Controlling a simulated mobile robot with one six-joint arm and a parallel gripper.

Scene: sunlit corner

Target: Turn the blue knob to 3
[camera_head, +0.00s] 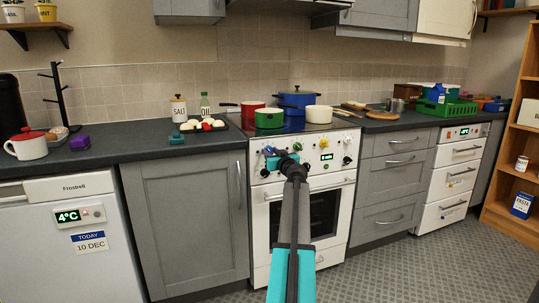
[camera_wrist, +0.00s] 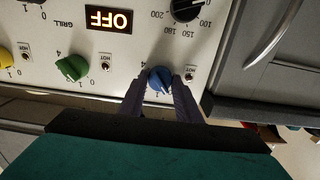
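The blue knob (camera_wrist: 159,80) is on the white front panel of the oven (camera_head: 311,155). In the wrist view, which looks upside down, it has a white pointer mark and small printed numbers around it, among them a 4 and a 1. My gripper (camera_wrist: 160,86) has its two dark fingers on either side of the blue knob, with tips close to the panel. I cannot tell whether they touch the knob. In the head view my gripper (camera_head: 281,153) is at the left part of the panel, and the arm hides some of it. The blue knob's exact setting is unclear.
A green knob (camera_wrist: 72,68), a black temperature knob (camera_wrist: 187,7) and a yellow knob (camera_wrist: 5,57) are near the blue one. A display (camera_wrist: 109,18) reads OFF. Pots, including a green one (camera_head: 269,118), stand on the hob. The oven handle (camera_head: 309,188) runs below the panel.

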